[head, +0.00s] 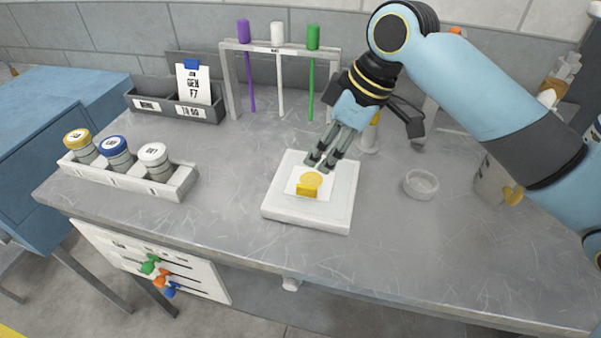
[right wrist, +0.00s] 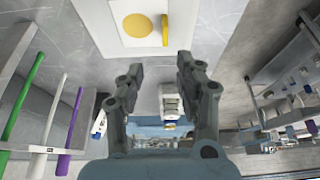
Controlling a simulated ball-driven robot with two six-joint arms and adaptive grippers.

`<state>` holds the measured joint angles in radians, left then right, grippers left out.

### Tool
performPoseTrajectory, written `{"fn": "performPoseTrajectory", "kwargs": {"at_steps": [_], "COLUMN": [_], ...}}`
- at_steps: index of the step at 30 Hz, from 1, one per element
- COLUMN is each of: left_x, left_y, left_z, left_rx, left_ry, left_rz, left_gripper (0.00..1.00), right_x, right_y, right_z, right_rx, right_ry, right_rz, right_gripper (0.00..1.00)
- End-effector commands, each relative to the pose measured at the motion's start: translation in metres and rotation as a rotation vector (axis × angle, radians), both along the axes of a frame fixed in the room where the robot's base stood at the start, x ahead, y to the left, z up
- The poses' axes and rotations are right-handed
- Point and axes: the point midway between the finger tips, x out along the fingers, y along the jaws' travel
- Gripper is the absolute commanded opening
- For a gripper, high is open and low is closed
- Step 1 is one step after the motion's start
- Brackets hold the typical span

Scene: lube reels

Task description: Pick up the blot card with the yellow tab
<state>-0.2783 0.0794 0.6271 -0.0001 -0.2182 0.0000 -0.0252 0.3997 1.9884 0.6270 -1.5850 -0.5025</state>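The blot card (head: 293,184) lies flat on a square white plate (head: 338,212) in the middle of the bench. It is white, with a round yellow blot (head: 312,179) and a raised yellow tab (head: 306,190) at its near edge. My right gripper (head: 321,161) points down just behind the card, empty. In the right wrist view its fingers (right wrist: 158,70) stand apart, and the card (right wrist: 117,10) with its yellow tab (right wrist: 165,30) shows beyond the fingertips. My left gripper does not show.
A rack with purple, white and green sticks (head: 313,38) stands behind. A dark two-part bin (head: 208,112) at back left holds a card with a blue tab (head: 191,64). A white tray (head: 184,180) of several jars is left. A glass dish (head: 420,184) sits right of the plate.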

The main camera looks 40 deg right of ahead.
Motion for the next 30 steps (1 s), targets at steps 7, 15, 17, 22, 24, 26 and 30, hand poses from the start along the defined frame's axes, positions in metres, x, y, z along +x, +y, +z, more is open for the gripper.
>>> {"fn": "performPoseTrajectory", "kwargs": {"at_steps": [7, 15, 17, 22, 24, 26, 30], "left_x": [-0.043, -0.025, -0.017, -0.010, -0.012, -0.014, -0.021], "left_y": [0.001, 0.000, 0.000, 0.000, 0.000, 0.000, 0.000], "left_z": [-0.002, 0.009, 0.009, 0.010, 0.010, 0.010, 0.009], "left_rx": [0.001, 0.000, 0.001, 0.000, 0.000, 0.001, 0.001], "left_ry": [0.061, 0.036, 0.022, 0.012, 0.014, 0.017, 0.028], "left_rz": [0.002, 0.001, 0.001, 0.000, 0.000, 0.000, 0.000], "left_gripper": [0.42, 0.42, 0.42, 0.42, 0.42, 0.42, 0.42], "right_x": [0.009, 0.008, 0.012, 0.015, 0.015, 0.015, 0.015], "right_y": [0.009, 0.017, 0.019, 0.021, 0.021, 0.021, 0.021], "right_z": [-0.032, -0.066, -0.074, -0.085, -0.086, -0.086, -0.085], "right_rx": [0.001, 0.002, 0.002, -0.001, -0.002, -0.002, -0.002], "right_ry": [0.001, 0.005, 0.004, 0.001, 0.001, 0.001, 0.001], "right_rz": [-0.001, -0.003, -0.004, -0.002, -0.003, -0.003, -0.003], "right_gripper": [0.36, 0.36, 0.36, 0.36, 0.36, 0.36, 0.24]}}
